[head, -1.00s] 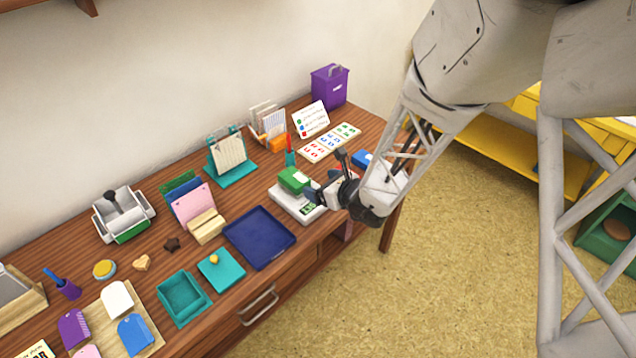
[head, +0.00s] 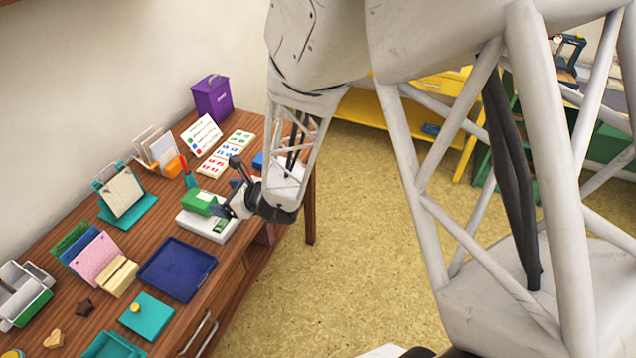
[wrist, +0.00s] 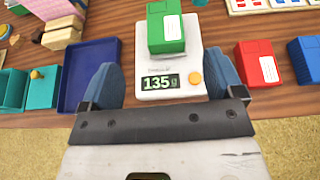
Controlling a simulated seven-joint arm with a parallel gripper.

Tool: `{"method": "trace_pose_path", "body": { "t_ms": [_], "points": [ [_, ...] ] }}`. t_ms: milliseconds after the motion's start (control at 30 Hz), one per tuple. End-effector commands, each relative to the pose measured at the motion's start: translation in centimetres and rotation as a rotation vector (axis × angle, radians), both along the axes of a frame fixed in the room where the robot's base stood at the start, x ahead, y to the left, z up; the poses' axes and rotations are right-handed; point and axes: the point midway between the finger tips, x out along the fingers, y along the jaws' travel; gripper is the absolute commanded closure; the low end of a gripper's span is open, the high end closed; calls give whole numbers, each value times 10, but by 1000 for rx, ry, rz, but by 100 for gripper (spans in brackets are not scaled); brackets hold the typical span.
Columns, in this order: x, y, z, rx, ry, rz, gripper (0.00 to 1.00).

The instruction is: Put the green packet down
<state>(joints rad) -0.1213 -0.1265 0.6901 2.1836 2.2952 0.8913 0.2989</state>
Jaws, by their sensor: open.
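The green packet (wrist: 166,34) has a white label and sits on a white scale (wrist: 194,72) whose display reads 135. The packet also shows in the head view (head: 199,203), on the scale there (head: 212,228). My gripper (wrist: 168,80) is open and empty, with its blue fingers spread at either side of the scale's front part. The packet lies ahead of the fingers and apart from them. In the head view my gripper (head: 226,205) is just right of the packet.
A red packet (wrist: 262,66) and a blue packet (wrist: 305,58) stand right of the scale. A dark blue tray (wrist: 76,95) lies left of it. Several stationery holders and a purple box (head: 212,98) stand farther back on the wooden desk.

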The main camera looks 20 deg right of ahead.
Motion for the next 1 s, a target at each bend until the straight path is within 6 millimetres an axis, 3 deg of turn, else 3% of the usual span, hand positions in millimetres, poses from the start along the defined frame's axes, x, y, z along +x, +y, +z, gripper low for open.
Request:
{"method": "trace_pose_path", "body": {
  "t_ms": [267,533,767,1000],
  "points": [
    [-21,8,44,-92,-108,193,13],
    [-66,9,101,-275,-280,503,13],
    [-112,-3,137,-463,-418,767,13],
    [-158,-28,166,-688,-543,1031,13]
  ]
}}
